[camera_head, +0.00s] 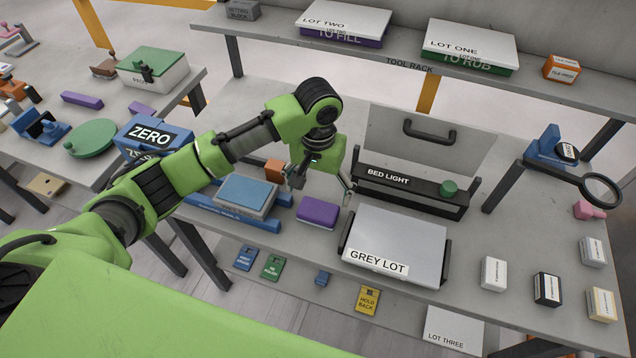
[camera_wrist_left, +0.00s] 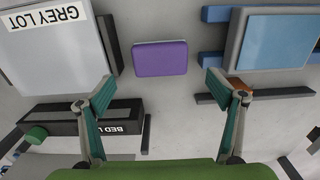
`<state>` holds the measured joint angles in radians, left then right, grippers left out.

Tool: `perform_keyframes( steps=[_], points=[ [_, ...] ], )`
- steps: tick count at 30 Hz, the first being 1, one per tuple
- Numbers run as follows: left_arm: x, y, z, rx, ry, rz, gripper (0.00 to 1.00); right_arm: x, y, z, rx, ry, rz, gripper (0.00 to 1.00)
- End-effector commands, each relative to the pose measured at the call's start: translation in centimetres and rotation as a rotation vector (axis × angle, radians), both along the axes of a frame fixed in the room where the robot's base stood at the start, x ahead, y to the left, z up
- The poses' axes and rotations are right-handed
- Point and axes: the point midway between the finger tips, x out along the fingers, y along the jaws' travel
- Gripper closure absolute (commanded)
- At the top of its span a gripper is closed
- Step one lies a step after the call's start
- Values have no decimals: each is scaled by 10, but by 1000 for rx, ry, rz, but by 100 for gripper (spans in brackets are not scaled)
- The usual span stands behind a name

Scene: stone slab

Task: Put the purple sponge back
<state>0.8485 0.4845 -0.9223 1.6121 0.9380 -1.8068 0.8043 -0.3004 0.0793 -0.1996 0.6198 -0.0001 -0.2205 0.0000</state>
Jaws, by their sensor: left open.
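The purple sponge (camera_head: 317,212) lies flat on the grey table between the blue block on its blue rails and the grey slab. It also shows in the left wrist view (camera_wrist_left: 160,58), top centre, whole and uncovered. My left gripper (camera_head: 322,186) is open and empty above the table, just behind the sponge in the head view. In the left wrist view its fingertips (camera_wrist_left: 160,86) are spread wider than the sponge, which appears beyond them, centred between the two. I see no contact with the sponge. My right gripper is in neither view.
The slab marked GREY LOT (camera_head: 395,243) stands right of the sponge. The blue block (camera_head: 245,194) is on its left, with a small orange-brown block (camera_head: 274,170) behind. The BED LIGHT bar (camera_head: 410,190) lies behind the slab. The tool rack (camera_head: 400,68) runs along the back.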

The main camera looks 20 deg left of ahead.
Motion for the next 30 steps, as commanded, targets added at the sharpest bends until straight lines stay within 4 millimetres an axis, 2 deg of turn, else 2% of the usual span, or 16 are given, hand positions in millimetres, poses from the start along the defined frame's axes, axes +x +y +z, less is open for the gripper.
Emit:
perform_keyframes(
  steps=[4, 9, 30],
  points=[
    [1, -1, 24, -2, -3, 0, 15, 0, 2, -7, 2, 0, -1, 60],
    [0, 0, 39, 0, 0, 0, 15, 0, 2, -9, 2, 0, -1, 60],
    [0, 0, 42, 0, 1, 1, 15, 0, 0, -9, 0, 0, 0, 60]
  ],
)
